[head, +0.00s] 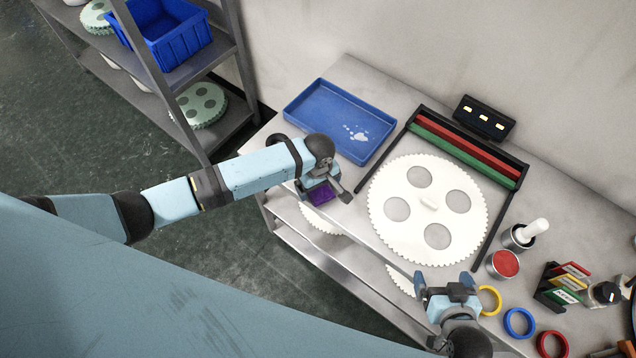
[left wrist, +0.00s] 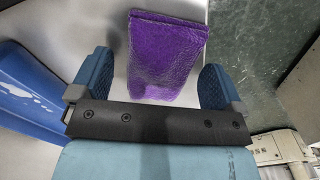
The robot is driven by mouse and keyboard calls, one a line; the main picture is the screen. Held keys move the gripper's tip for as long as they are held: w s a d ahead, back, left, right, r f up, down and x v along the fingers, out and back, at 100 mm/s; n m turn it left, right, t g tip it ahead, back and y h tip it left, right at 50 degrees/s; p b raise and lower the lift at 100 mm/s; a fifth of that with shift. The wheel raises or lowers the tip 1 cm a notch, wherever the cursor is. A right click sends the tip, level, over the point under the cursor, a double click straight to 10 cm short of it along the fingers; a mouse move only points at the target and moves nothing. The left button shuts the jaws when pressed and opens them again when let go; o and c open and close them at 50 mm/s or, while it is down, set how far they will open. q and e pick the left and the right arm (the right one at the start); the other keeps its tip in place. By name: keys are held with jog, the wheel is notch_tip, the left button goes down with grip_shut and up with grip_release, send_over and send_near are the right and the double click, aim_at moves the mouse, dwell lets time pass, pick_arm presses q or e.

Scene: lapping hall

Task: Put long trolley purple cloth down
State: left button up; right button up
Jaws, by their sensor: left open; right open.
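The purple cloth (head: 320,195) is a folded pad at the left front edge of the long grey trolley top (head: 350,78). It also shows in the left wrist view (left wrist: 166,52), lying on the pale surface close to the edge. My left gripper (head: 327,192) is open over the cloth, and its arm hides part of it in the head view. In the left wrist view the fingers (left wrist: 158,82) stand on either side of the cloth, with a gap at each side. My right gripper (head: 445,283) is open and empty near the trolley's front edge, by a yellow ring.
A blue tray (head: 325,108) lies behind my left gripper. A large white toothed disc (head: 428,185) fills the middle. Several rings, a red-topped tin (head: 504,264) and a cup with a white handle (head: 524,236) stand at the right. A shelf rack (head: 180,75) stands at the left.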

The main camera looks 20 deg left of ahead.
pick_arm(q)
notch_tip(320, 180, up, 12)
jog(key=s+d+f+m+t+h, duration=0.3)
jog(key=s+f+m+t+h, duration=0.15)
jog(key=s+f+m, duration=0.2)
jog(key=s+a+m+t+y, duration=0.1)
jog(key=s+a+m+t, duration=0.5)
jog(key=s+a, duration=0.3)
jog(key=shift+s, duration=0.65)
jog(key=shift+d+f+t, duration=0.1)
jog(key=shift+f+t, duration=0.05)
jog(key=shift+t, duration=0.1)
dwell(0.4)
